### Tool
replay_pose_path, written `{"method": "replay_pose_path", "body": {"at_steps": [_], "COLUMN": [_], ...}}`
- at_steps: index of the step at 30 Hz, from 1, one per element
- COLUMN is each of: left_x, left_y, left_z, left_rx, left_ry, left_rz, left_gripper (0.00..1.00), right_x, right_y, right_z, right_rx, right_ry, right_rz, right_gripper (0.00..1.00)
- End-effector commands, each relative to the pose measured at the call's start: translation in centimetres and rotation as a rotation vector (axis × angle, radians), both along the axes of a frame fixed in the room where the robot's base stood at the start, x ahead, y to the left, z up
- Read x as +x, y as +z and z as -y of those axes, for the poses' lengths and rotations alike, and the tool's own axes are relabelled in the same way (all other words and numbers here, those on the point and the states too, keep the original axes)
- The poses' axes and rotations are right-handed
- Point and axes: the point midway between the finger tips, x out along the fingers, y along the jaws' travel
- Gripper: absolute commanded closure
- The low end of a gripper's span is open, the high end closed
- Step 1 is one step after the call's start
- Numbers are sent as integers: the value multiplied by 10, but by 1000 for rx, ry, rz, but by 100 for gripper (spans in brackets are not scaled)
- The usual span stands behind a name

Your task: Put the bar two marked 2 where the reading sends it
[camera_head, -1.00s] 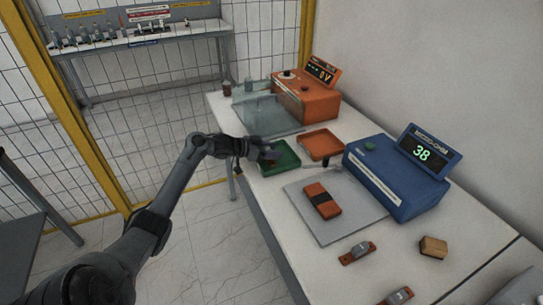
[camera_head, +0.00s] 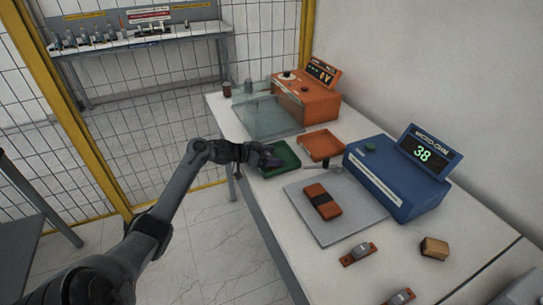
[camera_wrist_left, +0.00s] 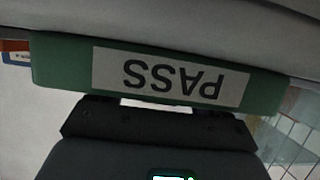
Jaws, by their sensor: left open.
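My left gripper (camera_head: 270,158) is open at the near-left edge of the green tray (camera_head: 291,160). In the left wrist view the tray's green wall (camera_wrist_left: 60,65) fills the width, with an upside-down PASS label. No bar shows between the fingers. The blue micro-ohm meter (camera_head: 385,185) reads 38 on its display (camera_head: 422,153). A copper-coloured bar with a grey middle (camera_head: 358,254) lies in front of the grey mat, and a similar one (camera_head: 398,297) is at the bottom edge. No number 2 is legible on any bar. My right gripper is out of view.
An orange tray (camera_head: 321,146) stands right of the green one. An orange block with a black band (camera_head: 322,201) lies on the grey mat (camera_head: 345,227). An orange unit (camera_head: 305,100) and a clear cover (camera_head: 268,116) stand behind. A wooden block (camera_head: 434,248) is at right.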

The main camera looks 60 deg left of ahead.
Motion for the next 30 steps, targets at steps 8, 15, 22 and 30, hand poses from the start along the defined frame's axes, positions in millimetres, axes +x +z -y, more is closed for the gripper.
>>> {"method": "replay_pose_path", "body": {"at_steps": [8, 15, 22, 30], "left_x": [-15, -54, -89, -108], "left_y": [10, 26, 41, 48], "left_z": [-2, -8, -13, -16], "left_rx": [1, 3, 2, 0], "left_ry": [1, 0, 1, 0], "left_rz": [-1, -3, -2, 0], "left_gripper": [24, 24, 24, 24], "right_x": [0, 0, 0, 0], "right_y": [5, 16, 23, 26], "right_z": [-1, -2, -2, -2], "right_rx": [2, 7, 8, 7], "right_ry": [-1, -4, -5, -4], "right_rz": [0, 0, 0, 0], "right_gripper": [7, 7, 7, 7]}}
